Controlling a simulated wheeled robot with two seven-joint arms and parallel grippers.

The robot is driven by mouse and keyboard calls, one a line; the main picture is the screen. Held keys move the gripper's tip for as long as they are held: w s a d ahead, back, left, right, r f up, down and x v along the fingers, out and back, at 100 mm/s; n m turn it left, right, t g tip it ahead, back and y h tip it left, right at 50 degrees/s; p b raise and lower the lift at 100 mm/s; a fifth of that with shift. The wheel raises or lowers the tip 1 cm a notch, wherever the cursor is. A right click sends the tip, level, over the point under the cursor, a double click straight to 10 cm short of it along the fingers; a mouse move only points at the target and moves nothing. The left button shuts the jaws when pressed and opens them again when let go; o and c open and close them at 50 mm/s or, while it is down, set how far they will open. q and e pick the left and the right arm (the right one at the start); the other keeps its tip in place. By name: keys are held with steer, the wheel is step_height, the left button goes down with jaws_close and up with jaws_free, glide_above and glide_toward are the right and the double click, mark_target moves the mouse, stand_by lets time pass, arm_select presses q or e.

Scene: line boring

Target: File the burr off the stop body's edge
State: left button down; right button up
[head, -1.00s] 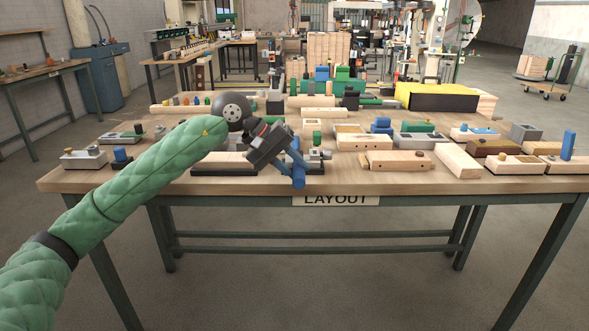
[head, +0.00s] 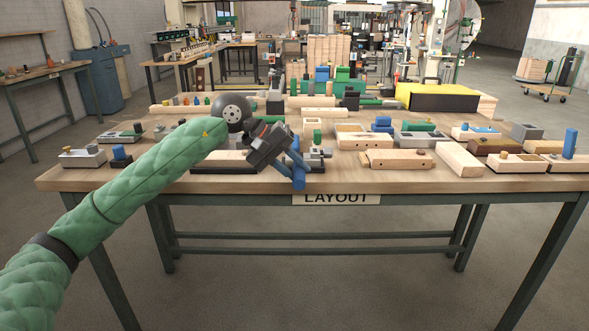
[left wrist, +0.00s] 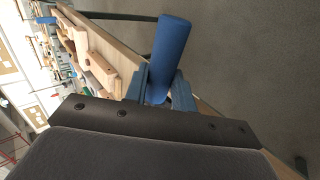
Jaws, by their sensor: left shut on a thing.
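My left gripper (head: 290,160) is above the front edge of the layout table, left of the middle. It is shut on a blue handle (head: 299,177), likely the file's, which points down and toward me. In the left wrist view the blue handle (left wrist: 169,55) sticks out between the blue-grey fingers (left wrist: 156,88). The rest of the held tool is hidden by the gripper. A grey metal body (head: 317,157) stands on the table just right of the gripper and is partly hidden; I cannot tell if it is the stop body. No burr can be made out. My right gripper is not in view.
The layout table (head: 430,182) is crowded with wooden blocks, such as a pale one (head: 397,161), and metal fixtures. A black and yellow box (head: 437,97) lies at the back right. The floor in front is clear.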

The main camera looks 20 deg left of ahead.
arm_select(q)
steer(key=shift+w+a+b, duration=0.25)
steer(key=shift+w+b, duration=0.2)
steer(key=shift+w, duration=0.4)
steer(key=shift+w+a, duration=0.2)
steer(key=shift+w, duration=0.65)
steer(key=shift+w+b, duration=0.1)
steer(key=shift+b, duration=0.2)
steer(key=shift+w+a+f+b, duration=0.1)
steer(key=shift+w+a+b, duration=0.2)
steer(key=shift+w, duration=0.5)
steer(key=shift+w+a+b, duration=0.2)
steer(key=shift+w+b, duration=0.1)
steer(key=shift+w, duration=0.45)
steer(key=shift+s+f, duration=0.1)
